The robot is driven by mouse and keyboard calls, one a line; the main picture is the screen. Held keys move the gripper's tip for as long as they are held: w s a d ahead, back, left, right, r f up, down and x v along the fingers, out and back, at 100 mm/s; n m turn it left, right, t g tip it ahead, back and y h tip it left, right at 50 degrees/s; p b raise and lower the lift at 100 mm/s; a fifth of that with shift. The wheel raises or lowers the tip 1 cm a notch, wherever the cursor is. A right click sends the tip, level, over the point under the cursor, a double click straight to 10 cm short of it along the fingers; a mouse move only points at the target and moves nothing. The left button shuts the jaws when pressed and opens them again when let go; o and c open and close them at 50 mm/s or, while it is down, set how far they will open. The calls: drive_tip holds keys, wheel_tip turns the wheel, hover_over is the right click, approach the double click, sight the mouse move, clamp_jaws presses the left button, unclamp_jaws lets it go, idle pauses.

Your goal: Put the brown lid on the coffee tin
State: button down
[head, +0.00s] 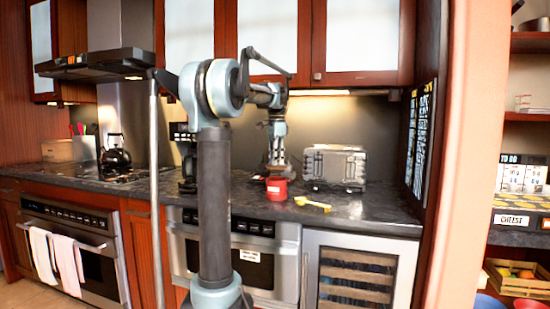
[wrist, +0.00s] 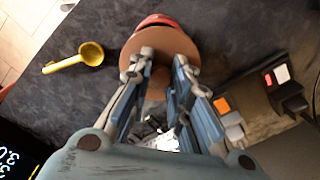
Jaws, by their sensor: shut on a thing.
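The red coffee tin (head: 277,189) stands on the dark counter, below my gripper (head: 278,166). In the wrist view my gripper (wrist: 163,62) is shut on the round brown lid (wrist: 133,46), with the fingertips at its near part. The lid covers most of the tin in that view, and only the tin's red far edge (wrist: 157,20) shows past it. The lid is over the tin and set a little towards my gripper. I cannot tell whether lid and tin touch.
A yellow scoop (head: 312,204) lies on the counter right of the tin; it also shows in the wrist view (wrist: 88,54). A grey toaster-like appliance (head: 335,166) stands behind to the right. A kettle (head: 115,152) is on the stove. The counter's front edge is close to the tin.

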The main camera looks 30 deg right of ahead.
sight(277, 167)
drive_tip(key=shift+f, duration=2)
drive_tip(key=shift+f, duration=0.45)
idle(1.2)
drive_tip(key=c, duration=0.9)
unclamp_jaws()
drive_tip(key=shift+s+r, duration=0.1)
drive_tip(key=shift+r, duration=3.45)
